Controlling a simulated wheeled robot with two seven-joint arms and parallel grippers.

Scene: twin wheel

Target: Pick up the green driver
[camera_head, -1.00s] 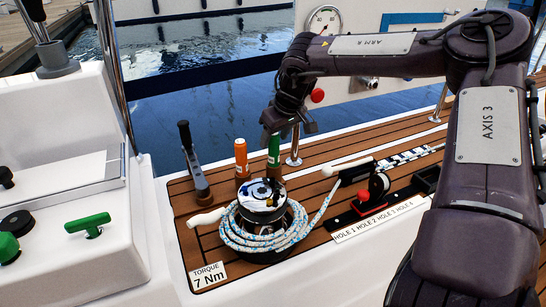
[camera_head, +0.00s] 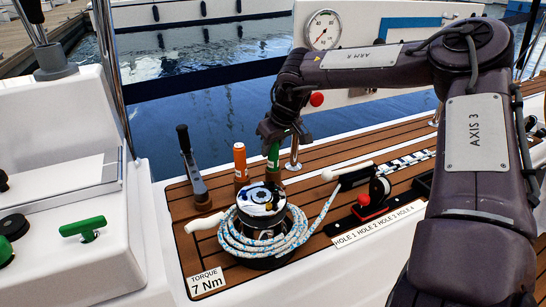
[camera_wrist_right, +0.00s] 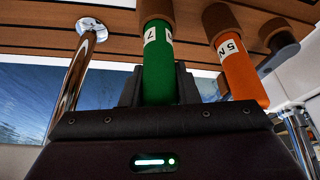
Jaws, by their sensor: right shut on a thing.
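The green driver (camera_head: 273,157) stands upright with its lower end in a brown holder on the teak deck. In the wrist view its green handle (camera_wrist_right: 157,72) carries a white label with a 7. My right gripper (camera_head: 281,136) is at the top of the driver, shut on its handle. In the wrist view the dark gripper body (camera_wrist_right: 160,125) hides the end of the handle. My left gripper is not in view.
An orange driver (camera_head: 240,158) stands close left of the green one, with a dark-handled lever (camera_head: 190,160) farther left. A winch with coiled rope (camera_head: 262,235) stands in front. A metal post (camera_wrist_right: 76,75) is close by.

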